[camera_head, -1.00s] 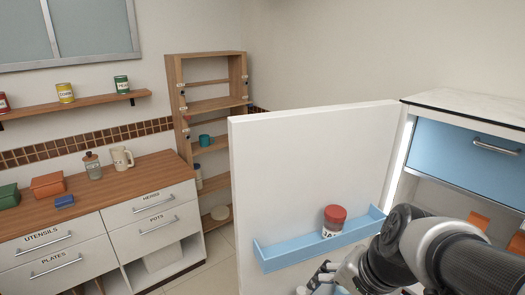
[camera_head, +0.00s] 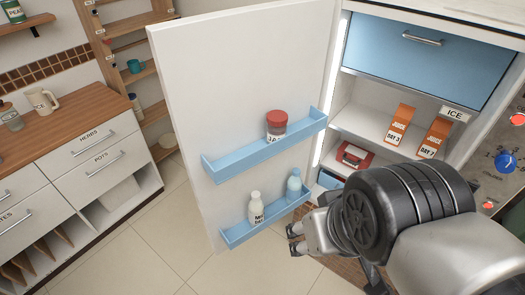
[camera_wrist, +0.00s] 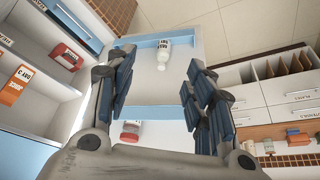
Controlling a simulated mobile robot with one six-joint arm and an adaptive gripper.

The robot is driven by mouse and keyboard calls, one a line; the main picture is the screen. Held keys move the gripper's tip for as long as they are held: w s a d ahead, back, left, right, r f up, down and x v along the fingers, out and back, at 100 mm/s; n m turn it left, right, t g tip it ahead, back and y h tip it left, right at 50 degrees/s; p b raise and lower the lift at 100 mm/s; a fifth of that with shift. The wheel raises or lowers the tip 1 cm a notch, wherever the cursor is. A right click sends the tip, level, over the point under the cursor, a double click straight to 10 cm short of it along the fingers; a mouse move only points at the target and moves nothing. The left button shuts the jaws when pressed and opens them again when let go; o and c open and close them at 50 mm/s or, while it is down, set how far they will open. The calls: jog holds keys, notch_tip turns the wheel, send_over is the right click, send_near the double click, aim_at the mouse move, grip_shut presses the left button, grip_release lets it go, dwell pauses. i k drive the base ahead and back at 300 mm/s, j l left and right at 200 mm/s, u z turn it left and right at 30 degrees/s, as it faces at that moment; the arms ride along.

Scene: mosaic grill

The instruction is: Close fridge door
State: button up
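The fridge door (camera_head: 240,75) stands wide open, its white inner face toward me. Its upper blue shelf (camera_head: 222,170) holds a red-lidded jar (camera_head: 277,124). Its lower blue shelf (camera_head: 238,233) holds a white bottle (camera_head: 256,208) and a pale blue bottle (camera_head: 294,185). The open fridge body (camera_head: 357,92) is to the right. My gripper (camera_head: 296,240) is low beside the door's lower shelf in the head view, partly hidden by my arm. In the wrist view my gripper (camera_wrist: 158,80) has its fingers spread apart with nothing between them; the white bottle (camera_wrist: 162,52) shows beyond them.
Inside the fridge are orange juice cartons (camera_head: 399,125) and a red and white box (camera_head: 353,155). A drawer counter (camera_head: 100,160) and a wooden shelf unit (camera_head: 120,50) stand to the left. Tiled floor (camera_head: 150,255) is clear between counter and door.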

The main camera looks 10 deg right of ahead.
aim_at(221, 73)
jog(key=i+j+z, duration=0.15)
jog(key=j+z, duration=0.15)
jog(key=z, duration=0.2)
jog(key=j+z, duration=0.75)
jog(key=z, duration=0.2)
jog(key=j+z, duration=0.45)
jog(key=k+j, duration=0.1)
jog(key=j, duration=0.3)
jog(key=k+j+z, duration=0.1)
jog(key=j, duration=0.25)
jog(key=k+j, duration=0.15)
jog(key=j, duration=0.25)
jog(key=k+j, duration=0.1)
jog(key=j, duration=0.25)
jog(key=k+j+z, duration=0.1)
jog(key=j, duration=0.25)
